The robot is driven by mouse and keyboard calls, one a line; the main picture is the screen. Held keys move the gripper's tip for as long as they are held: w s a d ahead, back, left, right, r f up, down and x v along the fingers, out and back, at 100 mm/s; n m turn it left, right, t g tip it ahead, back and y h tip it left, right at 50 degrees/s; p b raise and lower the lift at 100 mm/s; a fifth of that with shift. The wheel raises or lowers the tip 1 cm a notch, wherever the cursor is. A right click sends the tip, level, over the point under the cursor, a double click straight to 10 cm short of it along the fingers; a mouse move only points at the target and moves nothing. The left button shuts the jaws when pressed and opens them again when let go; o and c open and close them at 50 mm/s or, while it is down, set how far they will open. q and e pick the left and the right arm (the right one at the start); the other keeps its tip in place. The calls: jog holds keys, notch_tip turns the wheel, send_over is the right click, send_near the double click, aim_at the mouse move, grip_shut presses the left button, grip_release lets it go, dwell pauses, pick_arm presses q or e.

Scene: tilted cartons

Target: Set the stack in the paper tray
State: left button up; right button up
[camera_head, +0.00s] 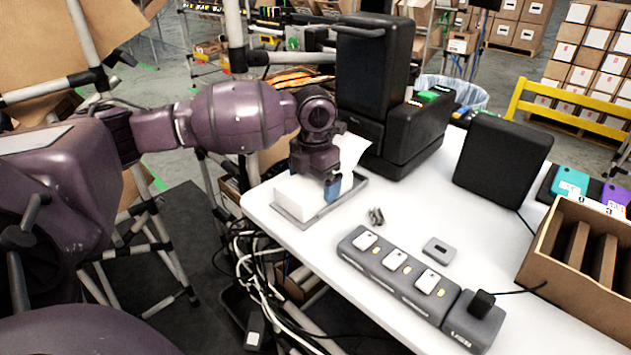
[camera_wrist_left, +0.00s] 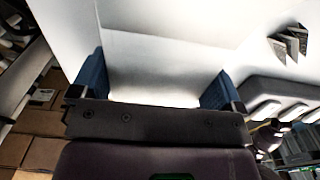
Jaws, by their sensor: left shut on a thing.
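A white paper stack (camera_head: 294,196) is at the table's left edge, within the outline of the grey paper tray (camera_head: 327,209). My left gripper (camera_head: 322,186) is above it, pointing down, with a blue fingertip against the stack's side. In the left wrist view the white stack (camera_wrist_left: 150,78) fills the space between the two blue fingertips (camera_wrist_left: 155,88), and the gripper is shut on it. I cannot tell whether the stack's underside touches the tray floor. My right gripper is not in view.
A black printer-like machine (camera_head: 375,75) stands just behind the tray. A grey block with white-topped slots (camera_head: 398,275), a small grey piece (camera_head: 438,251) and metal clips (camera_head: 376,216) lie to the right. A cardboard box (camera_head: 580,270) is far right. The table's left edge is close.

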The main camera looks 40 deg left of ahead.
aim_at(315, 180)
pick_arm(q)
jog(key=o, duration=0.9)
jog(key=shift+f, duration=0.1)
jog(key=shift+o, duration=0.2)
notch_tip(315, 180, up, 12)
jog(key=p, duration=0.2)
jog(key=shift+p, duration=0.3)
